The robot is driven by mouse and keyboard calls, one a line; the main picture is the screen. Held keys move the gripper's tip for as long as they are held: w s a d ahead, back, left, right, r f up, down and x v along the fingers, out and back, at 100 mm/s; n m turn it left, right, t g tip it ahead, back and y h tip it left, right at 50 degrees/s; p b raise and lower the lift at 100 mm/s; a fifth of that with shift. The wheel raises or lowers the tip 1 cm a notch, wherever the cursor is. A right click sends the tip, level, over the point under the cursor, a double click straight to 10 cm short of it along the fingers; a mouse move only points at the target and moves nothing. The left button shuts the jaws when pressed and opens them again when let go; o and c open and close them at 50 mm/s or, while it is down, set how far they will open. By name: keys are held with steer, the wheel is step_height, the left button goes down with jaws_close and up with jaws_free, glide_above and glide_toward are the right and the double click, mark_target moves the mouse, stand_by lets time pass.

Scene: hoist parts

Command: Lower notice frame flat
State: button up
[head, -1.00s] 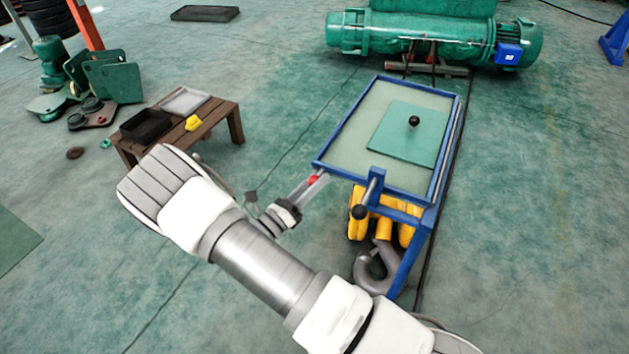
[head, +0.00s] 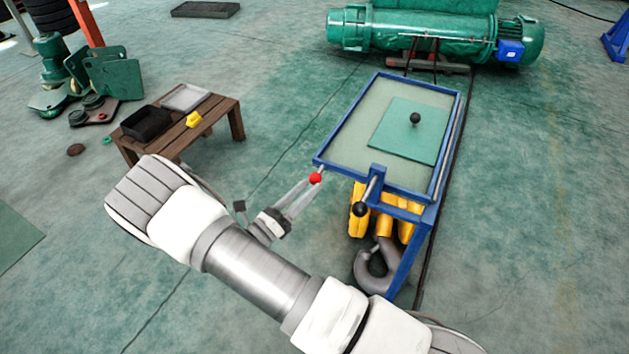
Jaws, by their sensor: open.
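The blue frame (head: 340,136) surrounds a pale green panel with a teal sheet (head: 400,133) lying on it, and a black ball knob stands on the sheet. I take this to be the notice frame; its exact tilt is hard to tell. A red ball knob (head: 316,178) sits at the frame's near left corner on a short pin. My gripper (head: 304,192) is open, its fingertips just below and left of the red knob; whether they touch it is unclear. A black-tipped rod (head: 361,208) projects from the frame's near edge.
Yellow hoist parts (head: 385,222) and a grey hook (head: 375,268) are below the frame's near end. A wooden bench (head: 225,108) with trays stands left. A green hoist (head: 420,35) lies behind. Open floor separates bench and frame.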

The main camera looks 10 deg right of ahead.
steer(key=v, duration=1.3)
steer(key=shift+a, duration=0.25)
steer(key=shift+s+f, duration=0.1)
steer(key=s+d+r+m+g+y+p, duration=0.2)
steer(key=d+r+m+g+y, duration=0.1)
steer(key=d+r+m+g, duration=0.6)
steer(key=s+d+r+m+g+y+p, duration=0.25)
steer(key=d+r+m+g+y, duration=0.2)
steer(key=r+m, duration=0.5)
steer(key=s+d+r+m+t+y+p, duration=0.2)
steer(key=r+m, duration=0.4)
steer(key=r, duration=0.4)
steer(key=s+d+r+m+t+y+p, duration=0.2)
steer(key=s+r+m+t+y+p, duration=0.1)
steer(key=s+r+m+t+y, duration=0.2)
steer(key=shift+s+d+r+m+y, duration=0.3)
steer(key=shift+s+r+m+y, duration=0.85)
steer(key=shift+r, duration=1.25)
steer(key=shift+d, duration=0.1)
